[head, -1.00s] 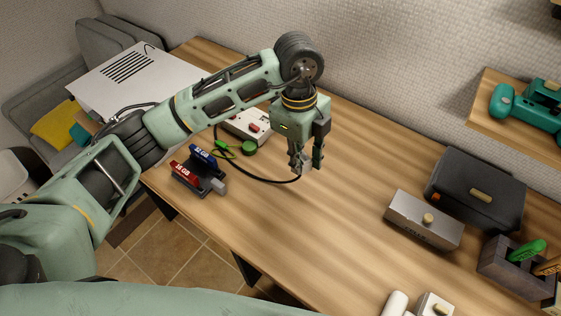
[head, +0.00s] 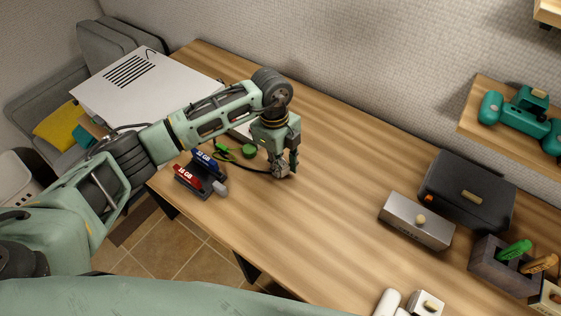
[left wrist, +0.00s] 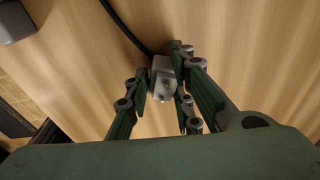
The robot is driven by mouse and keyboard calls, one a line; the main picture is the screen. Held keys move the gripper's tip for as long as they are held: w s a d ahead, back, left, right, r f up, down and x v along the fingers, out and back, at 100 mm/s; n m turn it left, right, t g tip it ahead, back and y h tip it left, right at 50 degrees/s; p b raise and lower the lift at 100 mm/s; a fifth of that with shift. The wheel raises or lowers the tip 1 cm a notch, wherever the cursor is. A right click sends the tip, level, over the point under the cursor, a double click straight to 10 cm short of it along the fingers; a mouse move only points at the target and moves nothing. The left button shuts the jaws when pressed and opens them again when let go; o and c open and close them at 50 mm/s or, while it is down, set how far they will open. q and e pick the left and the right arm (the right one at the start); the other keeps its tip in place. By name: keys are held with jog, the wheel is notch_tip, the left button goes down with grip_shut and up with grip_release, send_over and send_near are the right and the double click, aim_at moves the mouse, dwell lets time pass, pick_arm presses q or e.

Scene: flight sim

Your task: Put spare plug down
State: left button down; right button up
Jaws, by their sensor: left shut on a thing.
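My left gripper (head: 284,170) is low over the wooden desk (head: 320,215), with its fingertips at or close to the surface. In the left wrist view, its fingers (left wrist: 160,92) are shut on a small grey plug (left wrist: 162,76). A black cable (left wrist: 125,24) runs from the plug toward the top of that view. In the head view the fingers mostly hide the plug, and the cable runs left from it. I cannot tell whether the plug touches the desk. My right gripper is not in view.
A dark holder with red and blue "32 GB" modules (head: 187,177) stands left of the gripper, with a grey plug-like block (head: 220,188) beside it. A green round object (head: 249,152) lies behind. A grey box (head: 417,222) and black case (head: 467,190) stand right. The desk's middle is clear.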

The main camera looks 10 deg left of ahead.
pick_arm(q)
jog(key=shift+f+b, duration=0.35)
jog(key=shift+f, duration=0.15)
jog(key=c, duration=1.5)
grip_release()
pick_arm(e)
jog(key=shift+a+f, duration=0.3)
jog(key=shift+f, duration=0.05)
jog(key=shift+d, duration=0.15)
pick_arm(q)
jog(key=shift+r+p, duration=0.3)
jog(key=shift+r, duration=0.05)
jog(key=r+b, duration=0.1)
jog(key=r, duration=0.3)
jog(key=r+b, duration=0.1)
jog(key=r, duration=0.3)
jog(key=a+r+b, duration=0.1)
jog(key=r, duration=0.3)
jog(key=shift+w+a+r, duration=0.1)
jog(key=shift+w+r, duration=0.05)
jog(key=shift+w, duration=0.2)
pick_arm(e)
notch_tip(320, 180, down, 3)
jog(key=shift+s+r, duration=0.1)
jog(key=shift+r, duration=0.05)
